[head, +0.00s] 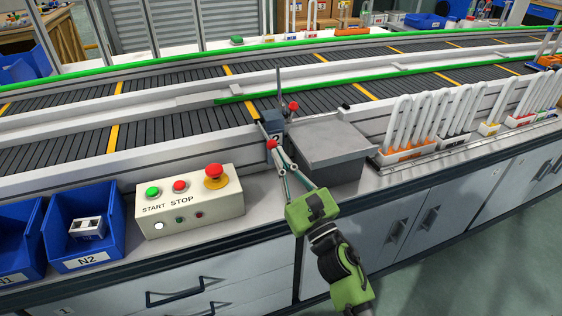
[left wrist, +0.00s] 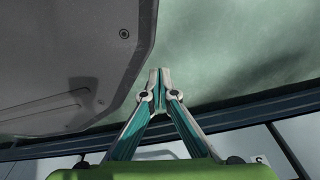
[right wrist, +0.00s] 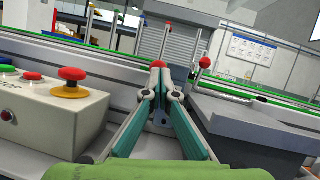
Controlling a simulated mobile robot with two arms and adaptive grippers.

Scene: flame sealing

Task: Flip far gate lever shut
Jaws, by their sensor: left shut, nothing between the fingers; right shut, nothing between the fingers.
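Two red-knobbed gate levers stand by a blue-grey block (head: 272,121) at the conveyor's near edge. The farther red knob (head: 293,105) is right of the block; a red knob in the right wrist view (right wrist: 205,62) tops a thin rod at right. The nearer red knob (head: 271,143) is at my right fingertips; it also shows in the right wrist view (right wrist: 158,64). My right gripper (head: 270,140) is shut and empty; whether it touches the knob I cannot tell. My left gripper (left wrist: 159,76) is shut and empty, away from the levers, outside the head view.
A grey box (head: 326,140) stands right of the levers. A START/STOP button panel (head: 190,213) is at left, beside blue bins (head: 112,200). White racks (head: 418,142) line the counter at right. The conveyor (head: 185,135) near the levers is empty.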

